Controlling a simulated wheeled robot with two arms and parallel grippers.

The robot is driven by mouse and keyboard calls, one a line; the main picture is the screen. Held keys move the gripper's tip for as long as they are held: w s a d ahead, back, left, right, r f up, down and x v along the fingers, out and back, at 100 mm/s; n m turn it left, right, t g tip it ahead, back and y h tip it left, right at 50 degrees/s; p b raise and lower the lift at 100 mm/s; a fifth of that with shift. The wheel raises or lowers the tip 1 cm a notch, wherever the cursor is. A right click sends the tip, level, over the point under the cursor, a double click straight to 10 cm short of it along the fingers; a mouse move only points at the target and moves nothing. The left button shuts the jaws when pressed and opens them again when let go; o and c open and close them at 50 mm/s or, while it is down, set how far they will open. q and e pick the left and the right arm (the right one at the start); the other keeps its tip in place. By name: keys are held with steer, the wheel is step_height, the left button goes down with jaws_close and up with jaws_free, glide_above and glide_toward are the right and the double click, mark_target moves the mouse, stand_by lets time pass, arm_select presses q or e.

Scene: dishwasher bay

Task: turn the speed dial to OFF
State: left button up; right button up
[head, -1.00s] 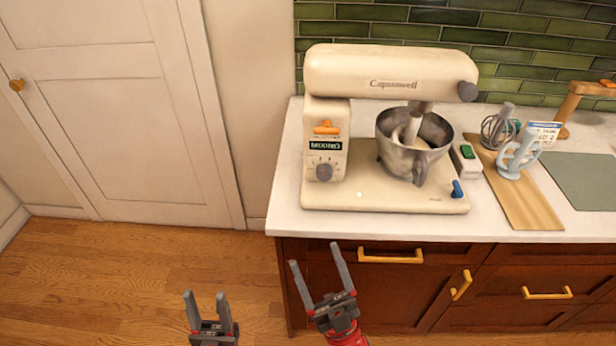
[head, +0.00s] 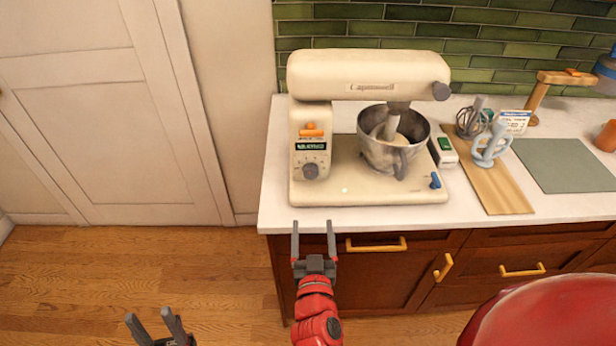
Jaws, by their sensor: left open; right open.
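The cream stand mixer (head: 368,73) stands on the white counter. Its round grey speed dial (head: 311,171) is low on the front of the column, under a small dark display (head: 311,146) and an orange lever (head: 312,130). The dial's markings are too small to read. My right gripper (head: 314,226) is open and empty, pointing at the counter's front edge, in front of and below the dial and apart from it. My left gripper (head: 150,322) is open and empty, low at the left over the floor. The grey metal bowl (head: 378,158) sits under the mixer head.
Right of the mixer are a white box with a green switch (head: 443,152), a wooden board (head: 497,187), a whisk (head: 470,121), a pale blue handled item (head: 491,147) and a grey-green mat (head: 565,165). Drawer handles (head: 376,245) protrude below the counter. Floor at left is clear.

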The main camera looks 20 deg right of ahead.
steer(key=p, duration=0.4)
glide_toward(311, 176)
steer(key=p+x, duration=0.2)
steer(key=x, duration=0.5)
steer(key=shift+w, duration=0.2)
steer(key=shift+w+d, duration=0.25)
steer(key=shift+w, duration=0.3)
jaws_close()
